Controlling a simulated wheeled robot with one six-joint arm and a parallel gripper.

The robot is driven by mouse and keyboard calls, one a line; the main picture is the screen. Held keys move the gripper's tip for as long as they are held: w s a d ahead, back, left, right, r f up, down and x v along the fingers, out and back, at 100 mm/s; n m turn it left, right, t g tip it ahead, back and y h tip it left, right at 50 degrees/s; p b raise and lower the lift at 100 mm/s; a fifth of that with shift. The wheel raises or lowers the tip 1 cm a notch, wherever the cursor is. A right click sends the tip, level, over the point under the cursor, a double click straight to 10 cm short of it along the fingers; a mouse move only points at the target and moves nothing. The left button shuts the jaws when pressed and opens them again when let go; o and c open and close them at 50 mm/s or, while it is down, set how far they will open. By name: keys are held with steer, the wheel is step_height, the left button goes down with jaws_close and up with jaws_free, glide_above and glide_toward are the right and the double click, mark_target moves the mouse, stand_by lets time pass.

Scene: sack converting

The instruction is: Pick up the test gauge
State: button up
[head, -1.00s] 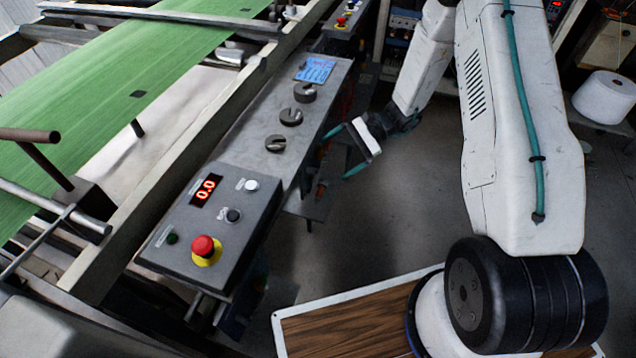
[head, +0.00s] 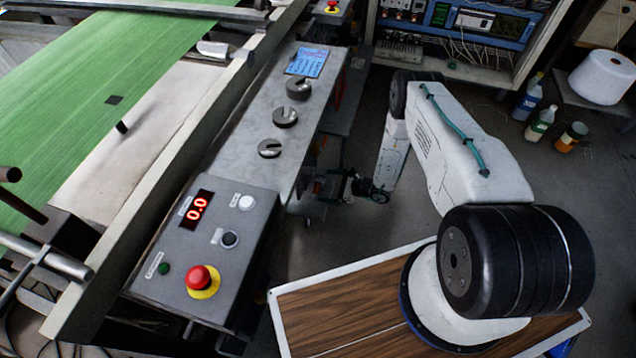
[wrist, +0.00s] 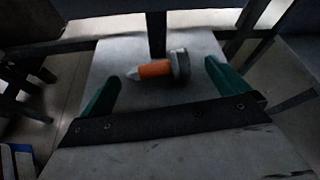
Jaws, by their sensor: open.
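The test gauge appears to be the orange-bodied piece with a pale pointed tip and a grey round end in the wrist view (wrist: 155,69). It lies on its side on a grey shelf (wrist: 112,58). My gripper (wrist: 163,72) is open, with one green finger to each side of the gauge in that picture. The fingers do not appear to touch it. In the head view, my arm reaches low beside the machine's console, and a small orange-red spot (head: 316,187) shows near the shelf there; the gripper's fingers are hard to make out.
The control console (head: 215,240) with knobs and a red stop button stands directly above and left of the shelf. A dark upright post (wrist: 156,35) rises behind the gauge. Bottles (head: 540,122) stand on the floor at right. The floor between is clear.

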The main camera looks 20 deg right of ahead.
mark_target(317, 186)
steer(key=x, duration=0.5)
steer(key=shift+a+f, duration=0.15)
steer(key=shift+a, duration=0.2)
steer(key=c, duration=1)
steer(key=shift+c, duration=0.2)
